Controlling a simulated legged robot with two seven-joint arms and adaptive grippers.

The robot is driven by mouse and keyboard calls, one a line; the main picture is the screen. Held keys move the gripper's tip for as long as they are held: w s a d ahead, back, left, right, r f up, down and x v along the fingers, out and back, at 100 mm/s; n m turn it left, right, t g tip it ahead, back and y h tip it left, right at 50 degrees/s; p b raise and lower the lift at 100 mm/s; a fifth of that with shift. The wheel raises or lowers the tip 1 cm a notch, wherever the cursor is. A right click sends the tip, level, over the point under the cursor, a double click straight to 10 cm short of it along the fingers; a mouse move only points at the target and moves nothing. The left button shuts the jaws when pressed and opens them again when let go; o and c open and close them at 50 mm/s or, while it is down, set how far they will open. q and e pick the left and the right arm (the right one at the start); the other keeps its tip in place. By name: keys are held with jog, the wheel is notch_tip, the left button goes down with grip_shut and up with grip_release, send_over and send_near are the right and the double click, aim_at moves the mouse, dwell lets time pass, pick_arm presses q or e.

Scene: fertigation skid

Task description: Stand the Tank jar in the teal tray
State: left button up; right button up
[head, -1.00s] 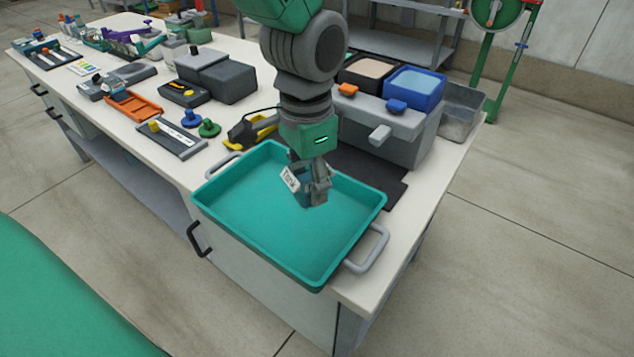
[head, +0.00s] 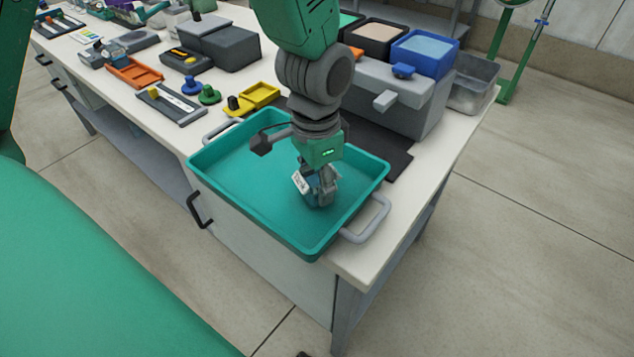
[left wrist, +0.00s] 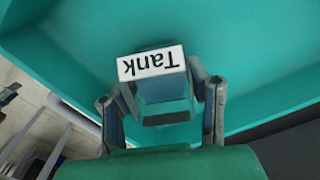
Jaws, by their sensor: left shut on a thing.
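The Tank jar (head: 308,190) is a small bluish jar with a white label reading "Tank". My left gripper (head: 322,190) is shut on it, over the right part of the teal tray (head: 240,213). In the left wrist view the jar (left wrist: 163,97) sits between the two fingers of the gripper (left wrist: 163,108), its label upside down in the picture. The teal floor of the tray (left wrist: 265,60) fills much of that view. I cannot tell whether the jar's base touches the tray floor. My right gripper is not in view.
The tray has grey handles, one (head: 368,220) at the right. Behind it stands a grey unit (head: 400,95) with coloured bins. Yellow trays (head: 258,95), green and blue knobs (head: 209,95) and an orange tray (head: 134,72) lie to the left. The tray's left part is empty.

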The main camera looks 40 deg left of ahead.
pick_arm(q)
jog(key=shift+a, duration=0.35)
jog(key=o, duration=0.9)
jog(key=shift+s+a, duration=0.1)
jog(key=shift+a, duration=0.15)
jog(key=o, duration=0.3)
jog(key=shift+a+f, duration=0.1)
jog(key=shift+a, duration=0.1)
jog(key=shift+d+r, duration=0.25)
jog(key=shift+d, duration=0.2)
notch_tip(320, 180, up, 12)
jog(key=p, duration=0.3)
jog(key=shift+p, duration=0.35)
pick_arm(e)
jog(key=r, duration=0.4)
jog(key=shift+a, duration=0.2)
pick_arm(q)
jog(key=shift+a+f, duration=0.15)
jog(key=shift+a, duration=0.1)
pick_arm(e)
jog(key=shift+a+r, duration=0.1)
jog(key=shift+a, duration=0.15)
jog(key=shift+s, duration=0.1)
